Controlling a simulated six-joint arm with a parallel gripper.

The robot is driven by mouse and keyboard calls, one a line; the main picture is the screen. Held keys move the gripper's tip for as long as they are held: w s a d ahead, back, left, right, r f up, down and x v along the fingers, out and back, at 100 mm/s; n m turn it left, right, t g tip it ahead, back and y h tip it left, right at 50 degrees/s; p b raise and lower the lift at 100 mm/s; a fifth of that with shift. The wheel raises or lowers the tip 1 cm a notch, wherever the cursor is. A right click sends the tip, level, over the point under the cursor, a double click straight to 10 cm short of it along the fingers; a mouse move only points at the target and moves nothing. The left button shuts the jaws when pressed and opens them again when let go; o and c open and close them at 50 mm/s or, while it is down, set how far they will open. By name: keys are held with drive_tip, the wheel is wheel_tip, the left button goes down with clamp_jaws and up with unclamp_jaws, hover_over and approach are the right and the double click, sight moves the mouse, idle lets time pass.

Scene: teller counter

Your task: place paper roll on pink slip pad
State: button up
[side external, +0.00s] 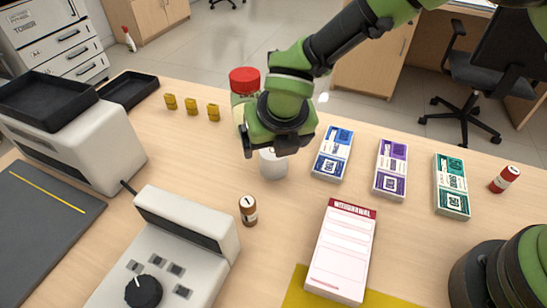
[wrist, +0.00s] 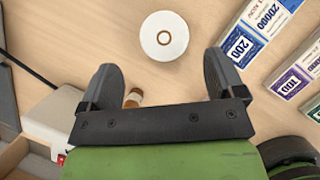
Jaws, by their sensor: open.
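The white paper roll (side external: 273,166) stands upright on the counter, its upper part partly hidden by my gripper in the side external view. My gripper (side external: 270,148) is low near the roll, pointing down. In the wrist view its two fingers (wrist: 162,72) are spread wide with nothing between them but counter and part of a brown coin roll below. The pink slip pad (side external: 342,255), white with pink lines and a red header, lies at the front and is out of the wrist view.
Blue (side external: 333,154), purple (side external: 391,168) and teal (side external: 452,186) note bundles lie right of the roll. A brown coin roll (side external: 248,210) stands in front. A red-lidded jar (side external: 244,82) stands behind my gripper. A white machine (side external: 165,255) is front left; a red roll (side external: 505,179) lies right.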

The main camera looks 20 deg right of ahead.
sight(272, 155)
drive_tip(key=x, duration=0.8)
drive_tip(key=shift+w+d+f, duration=0.1)
drive_tip(key=shift+w+d, duration=0.1)
drive_tip(key=shift+d, duration=0.15)
drive_tip(key=c, duration=1.1)
